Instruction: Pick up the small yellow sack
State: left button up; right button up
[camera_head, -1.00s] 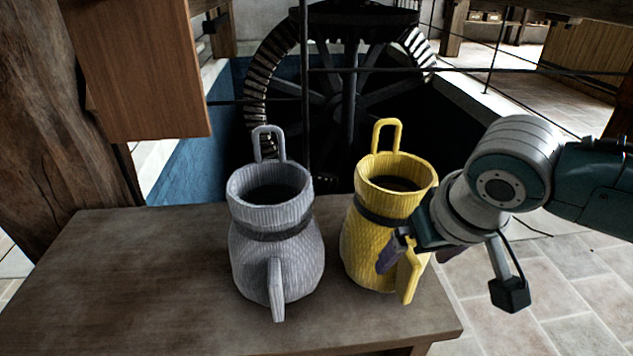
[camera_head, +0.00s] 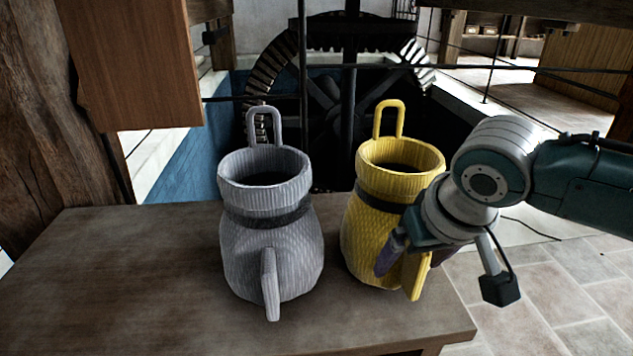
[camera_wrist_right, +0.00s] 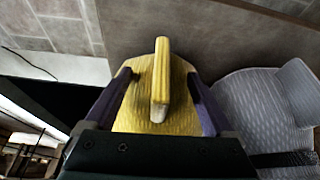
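The small yellow sack (camera_head: 372,228) stands upright on the table (camera_head: 130,275), with a dark band round its neck, a loop at the back and a yellow handle at the front. My right gripper (camera_head: 413,262) is at its front handle. In the right wrist view, the right gripper's (camera_wrist_right: 160,80) two purple fingers stand apart, one on each side of the yellow sack's handle (camera_wrist_right: 160,75), with visible gaps. The gripper hides part of the sack's right side. My left gripper is in neither view.
A grey sack (camera_head: 272,250) of similar shape stands close to the left of the yellow one and also shows in the right wrist view (camera_wrist_right: 255,105). A wooden box-like piece (camera_head: 135,65) hangs at upper left. The table's left part is clear.

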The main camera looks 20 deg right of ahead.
grip_shut()
dwell(0.4)
dwell(0.6)
